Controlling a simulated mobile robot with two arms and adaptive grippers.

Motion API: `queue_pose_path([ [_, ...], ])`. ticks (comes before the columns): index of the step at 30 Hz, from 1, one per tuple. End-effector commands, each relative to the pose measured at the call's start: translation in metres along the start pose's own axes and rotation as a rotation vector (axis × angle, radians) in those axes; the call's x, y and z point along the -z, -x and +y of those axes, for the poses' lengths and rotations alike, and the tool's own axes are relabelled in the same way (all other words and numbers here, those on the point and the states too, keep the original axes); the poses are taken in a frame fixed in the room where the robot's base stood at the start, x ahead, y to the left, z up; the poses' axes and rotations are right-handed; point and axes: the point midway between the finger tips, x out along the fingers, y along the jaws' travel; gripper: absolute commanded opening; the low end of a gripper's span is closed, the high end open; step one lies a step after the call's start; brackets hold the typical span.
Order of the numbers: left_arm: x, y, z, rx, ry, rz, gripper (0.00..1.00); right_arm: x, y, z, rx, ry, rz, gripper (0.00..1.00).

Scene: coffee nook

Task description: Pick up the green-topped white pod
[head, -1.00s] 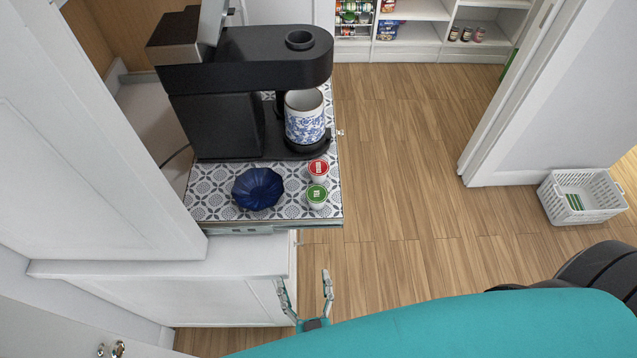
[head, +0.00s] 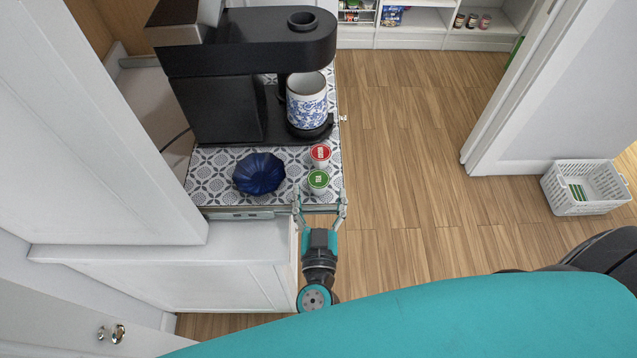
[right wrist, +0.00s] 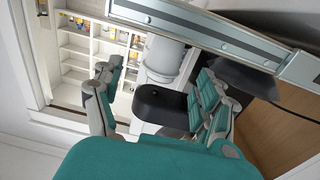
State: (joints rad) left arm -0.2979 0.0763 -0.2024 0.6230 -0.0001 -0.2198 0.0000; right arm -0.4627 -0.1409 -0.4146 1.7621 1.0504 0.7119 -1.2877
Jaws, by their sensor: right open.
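The green-topped white pod (head: 318,181) stands at the front right corner of the patterned shelf (head: 215,190) in the head view. A red-topped white pod (head: 320,155) stands just behind it. My right gripper (head: 320,203) is open and empty at the shelf's front edge, just in front of the green-topped pod. Its two fingers are spread to either side of the pod's line and do not hold it. In the right wrist view the open fingers (right wrist: 158,85) show below the shelf's metal-railed edge, and no pod is visible. My left gripper is not in view.
A dark blue fluted bowl (head: 259,173) sits left of the pods. A black coffee machine (head: 230,95) with a blue-and-white mug (head: 306,101) stands behind them. A white cabinet (head: 240,265) is below left. Open wooden floor (head: 400,190) lies to the right.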

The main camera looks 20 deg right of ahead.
Motion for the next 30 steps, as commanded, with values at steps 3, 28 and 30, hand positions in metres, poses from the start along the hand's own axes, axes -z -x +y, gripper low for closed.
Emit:
queue_pose_path([
  [3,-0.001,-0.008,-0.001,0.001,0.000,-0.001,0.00,-0.001,-0.014,-0.001,-0.001,-0.003,0.004,0.75],
  [28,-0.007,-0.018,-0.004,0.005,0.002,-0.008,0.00,0.002,-0.050,-0.003,0.000,0.000,0.001,0.36],
  [30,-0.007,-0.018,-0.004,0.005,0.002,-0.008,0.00,0.002,-0.050,-0.003,0.000,0.000,0.001,0.26],
])
